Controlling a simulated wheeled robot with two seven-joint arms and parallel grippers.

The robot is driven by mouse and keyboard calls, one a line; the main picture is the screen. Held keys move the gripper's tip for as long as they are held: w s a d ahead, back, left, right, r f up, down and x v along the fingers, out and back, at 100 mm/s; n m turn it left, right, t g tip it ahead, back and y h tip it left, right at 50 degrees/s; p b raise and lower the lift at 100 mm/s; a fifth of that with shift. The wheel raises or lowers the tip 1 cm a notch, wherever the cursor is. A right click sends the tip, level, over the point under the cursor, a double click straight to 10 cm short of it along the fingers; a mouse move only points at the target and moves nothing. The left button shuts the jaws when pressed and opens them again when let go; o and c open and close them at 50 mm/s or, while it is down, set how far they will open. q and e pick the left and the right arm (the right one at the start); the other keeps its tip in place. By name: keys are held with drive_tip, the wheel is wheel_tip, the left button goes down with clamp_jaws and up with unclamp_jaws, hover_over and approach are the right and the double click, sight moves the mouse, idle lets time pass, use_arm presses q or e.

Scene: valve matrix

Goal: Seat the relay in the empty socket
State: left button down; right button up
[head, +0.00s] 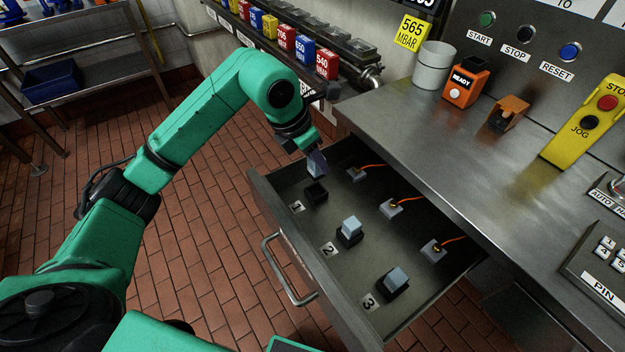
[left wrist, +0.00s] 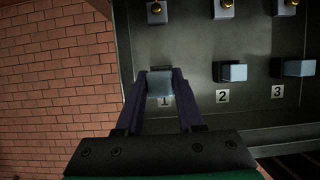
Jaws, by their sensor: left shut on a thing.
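My left gripper (head: 317,160) is shut on a pale blue-grey relay block (head: 313,170). It holds the block just above the black empty socket (head: 316,193) by label 1 in the open drawer. There seems to be a small gap between block and socket in the head view. Sockets 2 (head: 349,240) and 3 (head: 393,290) each carry a similar pale block. My right gripper is not in view.
The open metal drawer (head: 262,200) has walls around the sockets. Connectors with orange wires (head: 391,208) stand in a row behind them. The steel counter (head: 450,150) overhangs the drawer's back right, with an orange READY box (head: 465,85) on it. Brick floor lies left.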

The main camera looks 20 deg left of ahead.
use_arm(q)
wheel_tip(320, 180, down, 7)
drive_tip(key=shift+f, duration=0.2)
drive_tip(key=c, duration=0.5)
unclamp_jaws()
drive_tip(key=shift+d, duration=0.1)
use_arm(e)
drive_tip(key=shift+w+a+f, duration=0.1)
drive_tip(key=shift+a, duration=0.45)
use_arm(q)
drive_tip(key=shift+r, duration=0.3)
drive_tip(key=v, duration=1.1)
drive_tip(key=shift+s+r, duration=0.1)
drive_tip(key=shift+r, duration=0.25)
